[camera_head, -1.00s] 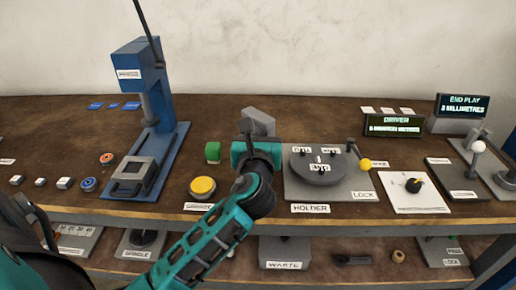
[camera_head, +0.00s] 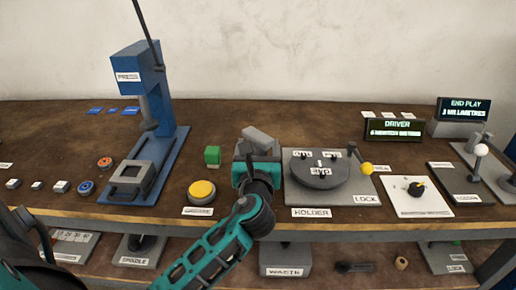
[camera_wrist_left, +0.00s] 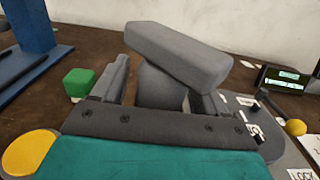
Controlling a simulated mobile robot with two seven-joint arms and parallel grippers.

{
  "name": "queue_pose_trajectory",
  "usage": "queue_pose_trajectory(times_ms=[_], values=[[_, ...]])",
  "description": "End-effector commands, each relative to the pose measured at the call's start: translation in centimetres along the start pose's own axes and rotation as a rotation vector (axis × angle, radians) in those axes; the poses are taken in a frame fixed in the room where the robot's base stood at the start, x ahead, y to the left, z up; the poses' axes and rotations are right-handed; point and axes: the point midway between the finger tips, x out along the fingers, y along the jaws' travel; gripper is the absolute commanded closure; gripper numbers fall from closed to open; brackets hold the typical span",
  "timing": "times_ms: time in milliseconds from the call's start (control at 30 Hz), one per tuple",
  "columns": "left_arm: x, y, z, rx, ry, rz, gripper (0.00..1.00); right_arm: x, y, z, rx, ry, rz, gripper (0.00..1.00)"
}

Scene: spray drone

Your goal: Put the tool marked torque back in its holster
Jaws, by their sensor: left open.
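A grey tool-like body (camera_head: 262,138) with a thick bar on top of a rounded stem stands just beyond my left gripper (camera_head: 257,152). The left wrist view shows its bar (camera_wrist_left: 178,55) tilted, with the stem (camera_wrist_left: 160,88) between the two fingers of my gripper (camera_wrist_left: 160,98). The gripper is open around the stem, and the fingertips are partly hidden behind the bar. I cannot read a torque mark on this body. No label reading holster is legible. My right gripper is not in view.
To the right is the round holder (camera_head: 320,170) with a lock lever ending in a yellow knob (camera_head: 367,169). A yellow button (camera_head: 201,190) and green block (camera_head: 212,155) lie left of my gripper. The blue press (camera_head: 140,75) stands farther left. Bare table lies behind.

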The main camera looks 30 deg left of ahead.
Motion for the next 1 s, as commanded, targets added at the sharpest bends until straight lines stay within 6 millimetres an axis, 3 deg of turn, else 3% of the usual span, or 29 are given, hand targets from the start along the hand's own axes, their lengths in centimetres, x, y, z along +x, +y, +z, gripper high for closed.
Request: queue_pose_trajectory(times_ms=[267,367,800,1000], values=[[-0.1,0.0,0.5,-0.001,-0.001,-0.001,0.27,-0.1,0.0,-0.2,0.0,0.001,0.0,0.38],[-1.3,-0.1,0.2,0.001,0.002,-0.003,0.27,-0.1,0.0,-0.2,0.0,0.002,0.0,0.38],[-10.1,0.0,0.2,-0.002,0.003,-0.002,0.27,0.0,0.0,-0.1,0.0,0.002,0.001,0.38],[-11.9,0.0,0.3,-0.001,0.001,-0.001,0.27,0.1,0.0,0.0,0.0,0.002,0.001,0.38]])
